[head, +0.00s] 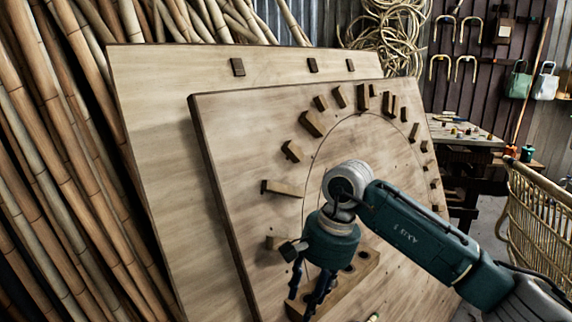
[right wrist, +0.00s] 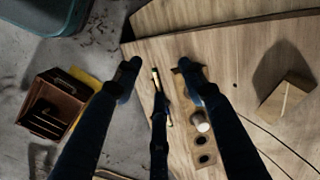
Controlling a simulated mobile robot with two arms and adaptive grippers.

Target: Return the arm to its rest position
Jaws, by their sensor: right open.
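My right gripper (head: 313,303) points down in front of the lower part of the tilted bending board (head: 250,130), beside a wooden strip with round holes (head: 358,284). In the right wrist view the gripper (right wrist: 158,70) has its dark fingers spread, with nothing held between them. The holed strip (right wrist: 207,172) shows there behind the right-hand finger, with a pale round peg (right wrist: 200,121) standing at one hole. My right arm reaches in from the lower right. My left arm and gripper are not in view.
Several wooden blocks (head: 311,124) stand out from the board along a drawn curve. A second board (head: 150,100) leans behind it, with bamboo poles (head: 60,130) at left. A workbench (head: 462,133) and rattan frame (head: 540,215) stand at right. A brown box (right wrist: 52,103) sits on the floor.

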